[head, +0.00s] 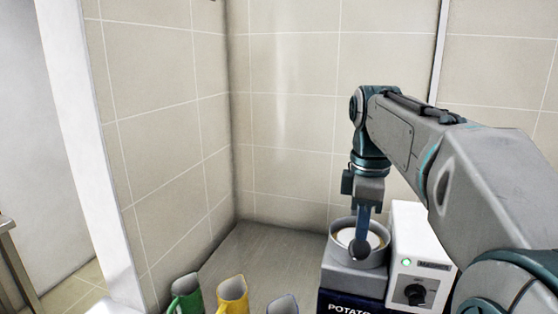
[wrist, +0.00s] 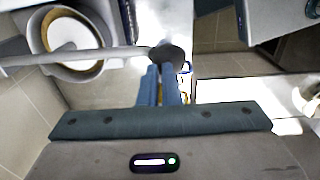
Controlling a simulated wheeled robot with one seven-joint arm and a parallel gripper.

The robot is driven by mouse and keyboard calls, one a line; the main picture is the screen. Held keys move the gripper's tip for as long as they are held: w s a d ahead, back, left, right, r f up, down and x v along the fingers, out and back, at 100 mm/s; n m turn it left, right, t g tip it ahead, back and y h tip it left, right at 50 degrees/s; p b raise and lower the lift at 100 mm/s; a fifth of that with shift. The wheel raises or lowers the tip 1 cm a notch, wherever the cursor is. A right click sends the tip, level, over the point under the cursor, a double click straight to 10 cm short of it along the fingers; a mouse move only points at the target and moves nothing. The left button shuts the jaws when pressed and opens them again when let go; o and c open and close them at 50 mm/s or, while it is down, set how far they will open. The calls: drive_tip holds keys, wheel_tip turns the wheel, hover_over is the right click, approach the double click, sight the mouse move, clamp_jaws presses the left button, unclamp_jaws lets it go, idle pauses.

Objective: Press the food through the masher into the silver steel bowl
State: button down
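The masher (head: 418,240) is a white housing with a green light and a dark knob, at the lower right of the head view. Its grey round hopper (head: 345,254) has pale material with a brownish ring inside; the hopper (wrist: 38,52) also shows at the wrist view's upper left. A grey lever (wrist: 110,55) crosses the hopper and ends in a dark round knob (wrist: 167,56). I cannot make out the silver steel bowl.
A dark blue box lettered "POTATO" (head: 345,308) is below the hopper. A green jug (head: 186,298), a yellow jug (head: 232,294) and a grey-blue jug (head: 283,304) stand to its left. Tiled walls close in the back and left; the counter (head: 265,255) between is bare.

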drive_tip(key=shift+f+b, duration=0.95)
drive_tip(key=shift+f, duration=0.85)
idle(5.7)
